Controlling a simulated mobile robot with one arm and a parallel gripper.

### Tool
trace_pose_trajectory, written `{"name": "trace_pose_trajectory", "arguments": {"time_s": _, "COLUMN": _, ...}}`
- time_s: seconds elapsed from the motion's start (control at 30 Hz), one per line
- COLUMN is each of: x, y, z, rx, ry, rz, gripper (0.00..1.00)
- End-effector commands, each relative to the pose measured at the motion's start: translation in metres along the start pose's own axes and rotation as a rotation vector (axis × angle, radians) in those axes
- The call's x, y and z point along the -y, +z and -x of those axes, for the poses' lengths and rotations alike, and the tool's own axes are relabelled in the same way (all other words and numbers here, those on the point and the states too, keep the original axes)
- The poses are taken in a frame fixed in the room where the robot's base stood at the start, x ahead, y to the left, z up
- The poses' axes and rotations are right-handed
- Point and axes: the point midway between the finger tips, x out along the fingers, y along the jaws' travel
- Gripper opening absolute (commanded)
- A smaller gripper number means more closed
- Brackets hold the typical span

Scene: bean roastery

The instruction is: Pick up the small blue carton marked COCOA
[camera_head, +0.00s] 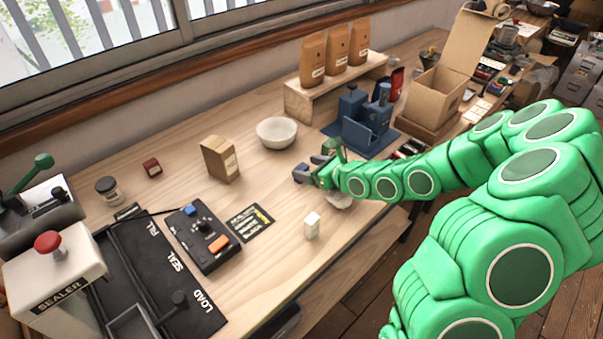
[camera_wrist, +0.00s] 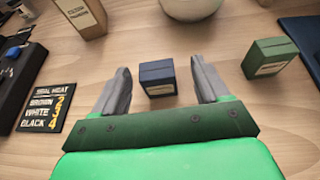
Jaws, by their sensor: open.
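The small dark blue carton (camera_wrist: 157,84) stands on the wooden bench in the wrist view, with a pale label whose lettering is too small to read. My gripper (camera_wrist: 161,68) is open, with one grey finger on each side of the carton and a visible gap on both sides. The carton appears untouched. In the head view the blue carton (camera_head: 299,174) shows just at the fingertips of my gripper (camera_head: 314,169), partly hidden by it.
A green carton (camera_wrist: 268,60) stands right of the right finger. A white bowl (camera_head: 277,134) and a tan box (camera_head: 220,160) stand beyond. A small white carton (camera_head: 312,226) is nearer the front edge. A seal heat card (camera_wrist: 47,107) lies left. Blue equipment (camera_head: 362,125) stands right.

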Motion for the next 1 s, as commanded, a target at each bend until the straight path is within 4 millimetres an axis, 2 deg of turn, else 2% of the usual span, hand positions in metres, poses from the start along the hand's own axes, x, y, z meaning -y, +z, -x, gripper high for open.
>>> {"name": "trace_pose_trajectory", "arguments": {"time_s": 0.5, "x": -0.005, "y": 0.0, "z": -0.045, "rx": -0.001, "ry": 0.002, "rz": 0.002, "gripper": 0.74}}
{"name": "trace_pose_trajectory", "arguments": {"time_s": 0.9, "x": -0.004, "y": 0.001, "z": -0.051, "rx": 0.0, "ry": 0.0, "rz": 0.001, "gripper": 0.74}}
{"name": "trace_pose_trajectory", "arguments": {"time_s": 1.0, "x": -0.005, "y": 0.001, "z": -0.051, "rx": 0.0, "ry": 0.001, "rz": 0.001, "gripper": 0.61}}
